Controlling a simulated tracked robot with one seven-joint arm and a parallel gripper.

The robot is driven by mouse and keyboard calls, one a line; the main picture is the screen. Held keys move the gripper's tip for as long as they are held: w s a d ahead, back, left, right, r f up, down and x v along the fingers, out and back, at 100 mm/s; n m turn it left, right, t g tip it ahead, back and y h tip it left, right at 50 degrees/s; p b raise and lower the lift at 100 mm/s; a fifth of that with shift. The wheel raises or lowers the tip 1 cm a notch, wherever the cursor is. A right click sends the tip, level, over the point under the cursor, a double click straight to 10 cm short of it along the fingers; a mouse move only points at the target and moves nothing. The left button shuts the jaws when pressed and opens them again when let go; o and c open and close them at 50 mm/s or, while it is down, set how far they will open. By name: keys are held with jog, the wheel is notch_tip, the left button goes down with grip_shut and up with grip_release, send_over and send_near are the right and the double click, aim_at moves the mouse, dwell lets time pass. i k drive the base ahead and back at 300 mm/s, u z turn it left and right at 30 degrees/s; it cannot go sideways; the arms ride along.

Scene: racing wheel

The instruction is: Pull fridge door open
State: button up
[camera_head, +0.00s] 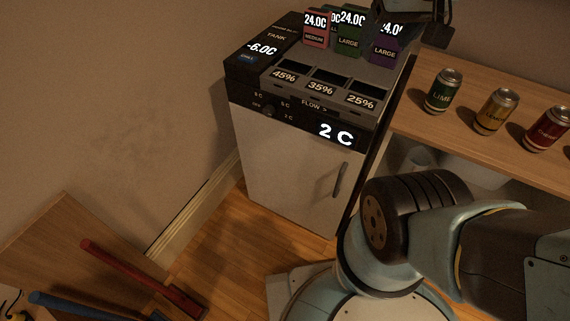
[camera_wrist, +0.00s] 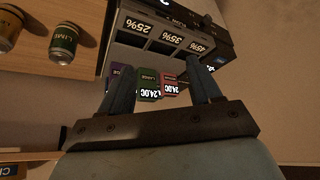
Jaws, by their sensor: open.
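The fridge has a pale front door (camera_head: 290,165), which looks shut, below a black panel reading 2 C. A dark upright door handle (camera_head: 340,180) is on the door's right side. My gripper (camera_wrist: 160,68) shows in the wrist view, its two fingers apart with nothing held between them. The coloured labelled containers on top of the unit appear beyond and between the fingers. The door and handle do not show in the wrist view. My gripper is not clearly seen in the head view, so its distance from the handle cannot be told.
Red (camera_head: 314,30), green (camera_head: 350,32) and purple (camera_head: 387,45) containers stand on the unit. Lime (camera_head: 443,92), yellow (camera_head: 495,111) and red (camera_head: 547,129) cans stand on the wooden shelf (camera_head: 415,115) at right. Wooden floor (camera_head: 235,235) lies before the door. Red-handled (camera_head: 130,267) and blue-handled tools lie lower left.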

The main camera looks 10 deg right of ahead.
aim_at(309, 179)
jog(key=u, duration=0.8)
jog(key=k, duration=1.75)
jog(key=z, duration=0.8)
jog(key=i, duration=1)
